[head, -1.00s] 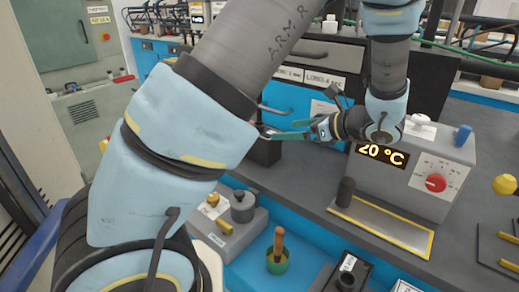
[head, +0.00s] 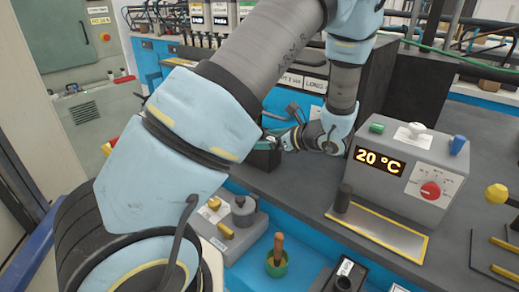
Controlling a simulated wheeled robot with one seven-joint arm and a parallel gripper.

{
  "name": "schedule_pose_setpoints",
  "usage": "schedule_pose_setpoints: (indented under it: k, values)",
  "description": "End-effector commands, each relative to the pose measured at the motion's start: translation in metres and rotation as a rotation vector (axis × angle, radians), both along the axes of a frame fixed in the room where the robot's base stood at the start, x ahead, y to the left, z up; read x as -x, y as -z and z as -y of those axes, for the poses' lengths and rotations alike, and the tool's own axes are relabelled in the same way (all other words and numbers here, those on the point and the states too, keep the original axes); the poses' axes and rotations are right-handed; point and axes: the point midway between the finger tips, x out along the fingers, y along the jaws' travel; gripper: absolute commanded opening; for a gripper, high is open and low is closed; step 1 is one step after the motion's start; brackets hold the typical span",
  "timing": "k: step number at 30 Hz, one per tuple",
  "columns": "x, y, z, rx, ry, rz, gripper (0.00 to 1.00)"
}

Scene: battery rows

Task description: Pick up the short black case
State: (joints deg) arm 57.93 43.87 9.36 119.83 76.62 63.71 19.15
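A small dark case (head: 262,158) stands on the grey bench left of centre, partly covered by my arm and gripper. My gripper (head: 272,131) is at the top of this case, with its teal fingers pointing left. The fingers overlap the case's upper part in this view. I cannot tell whether they touch it or are closed on it. Another black case (head: 346,276) with a white label sits low in the blue recess at the bottom, cut off by the frame.
A grey temperature box (head: 402,180) reading 20 °C stands right of my gripper, behind a yellow-edged plate (head: 375,233) bearing a black cylinder (head: 342,198). A green cup (head: 277,263) with a brown handle and a grey fixture (head: 232,226) are in front. Labelled drawers are behind.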

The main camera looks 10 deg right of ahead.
Motion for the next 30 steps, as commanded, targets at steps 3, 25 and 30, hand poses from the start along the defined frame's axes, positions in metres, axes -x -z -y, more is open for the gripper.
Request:
schedule_pose_setpoints:
  k: [3, 25, 30]
  values:
    - [0.0001, 0.0001, 0.0001, 0.0, 0.0, 0.0, 0.97]
    - [0.0002, -0.0001, 0.0002, 0.0, -0.001, 0.0, 0.14]
    - [0.0, -0.0007, 0.0002, 0.0, -0.001, 0.001, 0.07]
